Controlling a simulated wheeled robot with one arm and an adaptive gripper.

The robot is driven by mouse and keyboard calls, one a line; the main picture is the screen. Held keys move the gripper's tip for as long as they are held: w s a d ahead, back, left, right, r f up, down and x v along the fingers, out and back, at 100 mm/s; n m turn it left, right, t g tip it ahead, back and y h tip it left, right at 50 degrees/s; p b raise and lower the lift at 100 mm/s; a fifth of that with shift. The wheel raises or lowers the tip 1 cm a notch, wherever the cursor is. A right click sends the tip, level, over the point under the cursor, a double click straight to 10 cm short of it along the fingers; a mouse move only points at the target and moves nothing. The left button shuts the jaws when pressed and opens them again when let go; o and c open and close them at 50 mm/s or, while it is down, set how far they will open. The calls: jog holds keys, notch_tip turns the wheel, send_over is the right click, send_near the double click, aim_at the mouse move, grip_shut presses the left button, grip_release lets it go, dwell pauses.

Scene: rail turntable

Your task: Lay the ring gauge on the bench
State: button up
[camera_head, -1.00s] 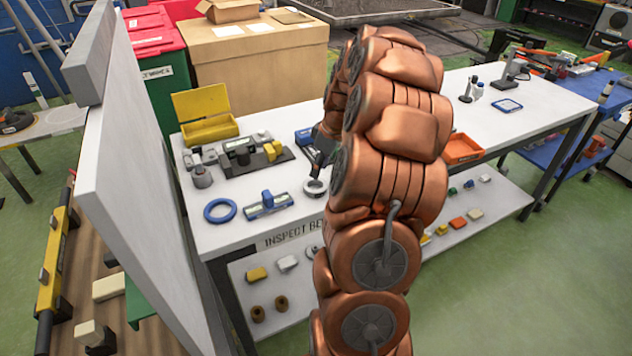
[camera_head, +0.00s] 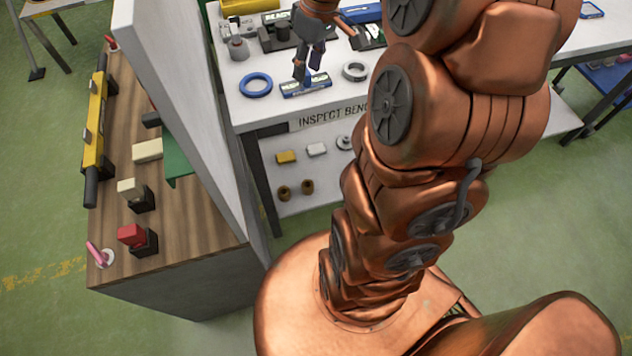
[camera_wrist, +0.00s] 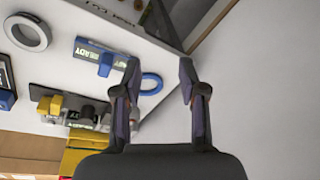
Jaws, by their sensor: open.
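Two rings lie flat on the white inspection bench (camera_head: 236,109); I cannot tell which is the ring gauge. A blue ring (camera_head: 256,95) is near the bench's front left corner. A smaller grey metal ring (camera_head: 355,79) lies further right. My gripper (camera_head: 306,76) is open and empty, above the blue labelled fixture (camera_head: 318,88) between the two rings. In the wrist view the fingers (camera_wrist: 158,70) are spread apart, with the blue ring (camera_wrist: 150,93) beyond them, partly hidden by the left finger. The grey ring (camera_wrist: 43,40) shows at the upper left there.
A tall pale panel (camera_head: 180,70) stands at the bench's left end, beside a wooden-topped counter (camera_head: 190,235). Dark fixtures and a grey part (camera_head: 238,48) stand behind the blue ring. A lower shelf (camera_head: 310,185) holds small parts. My arm hides the bench's middle.

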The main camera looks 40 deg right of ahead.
jog(key=s+a+m+g, duration=0.1)
jog(key=s+a, duration=0.9)
jog(key=a, duration=0.1)
jog(key=s+a+f+m+g+h, duration=0.1)
jog(key=s+a, duration=0.1)
jog(key=s, duration=0.4)
jog(key=s+a+f+m, duration=0.1)
jog(key=s+a, duration=0.1)
jog(key=s, duration=0.5)
jog(key=shift+a+g+h, duration=0.25)
jog(key=shift+g+h, duration=0.15)
jog(key=shift+d, duration=0.1)
